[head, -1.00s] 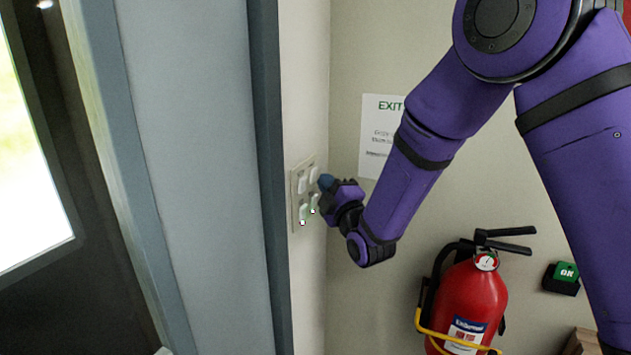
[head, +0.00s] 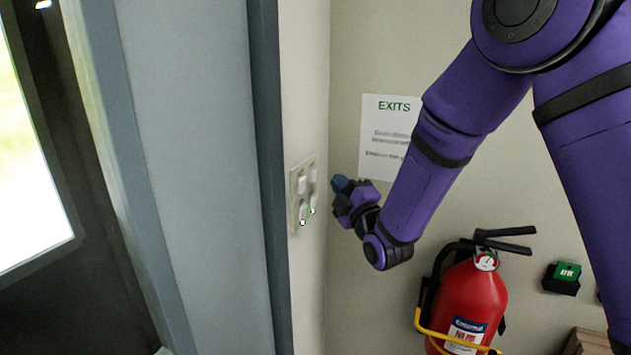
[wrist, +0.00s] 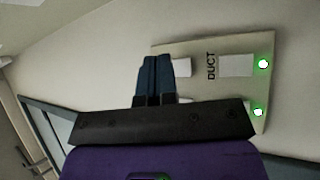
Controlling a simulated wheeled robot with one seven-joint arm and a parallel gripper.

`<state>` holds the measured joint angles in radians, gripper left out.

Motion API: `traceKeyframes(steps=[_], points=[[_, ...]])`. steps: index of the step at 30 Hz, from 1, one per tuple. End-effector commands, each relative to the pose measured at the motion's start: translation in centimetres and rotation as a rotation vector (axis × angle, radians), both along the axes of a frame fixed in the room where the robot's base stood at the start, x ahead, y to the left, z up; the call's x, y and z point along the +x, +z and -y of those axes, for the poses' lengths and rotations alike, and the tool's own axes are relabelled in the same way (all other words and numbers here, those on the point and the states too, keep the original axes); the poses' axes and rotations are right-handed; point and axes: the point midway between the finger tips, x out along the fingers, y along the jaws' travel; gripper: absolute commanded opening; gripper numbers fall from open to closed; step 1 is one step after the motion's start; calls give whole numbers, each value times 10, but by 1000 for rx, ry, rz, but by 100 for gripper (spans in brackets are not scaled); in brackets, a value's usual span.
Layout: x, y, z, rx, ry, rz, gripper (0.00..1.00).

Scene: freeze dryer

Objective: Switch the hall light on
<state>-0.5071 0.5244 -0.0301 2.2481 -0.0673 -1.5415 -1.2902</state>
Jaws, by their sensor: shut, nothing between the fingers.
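A pale switch plate (head: 294,211) with white rocker switches is on the narrow wall right of the door frame. No hall label is readable, and my gripper hides part of the plate there. My gripper (head: 339,183) is shut and empty, just right of the plate with a small gap in the head view. Its dark blue fingers (wrist: 157,66) overlap the plate's left part in the wrist view.
A grey door frame (head: 265,180) stands left of the plate. An "EXITS" notice (head: 385,150) is on the wall behind my arm. A red fire extinguisher (head: 467,302) hangs below my forearm, with a green-topped box (head: 565,277) to its right.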

Motion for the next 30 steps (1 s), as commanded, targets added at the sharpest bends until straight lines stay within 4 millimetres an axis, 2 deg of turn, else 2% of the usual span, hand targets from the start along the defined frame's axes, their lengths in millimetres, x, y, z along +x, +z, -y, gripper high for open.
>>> traceKeyframes(steps=[10,22,26,30], points=[[-10,4,27,-1,-2,0,0],[-10,6,32,2,-3,-9,0],[-7,18,43,17,-16,-74,0],[-4,40,70,55,-50,-227,0]])
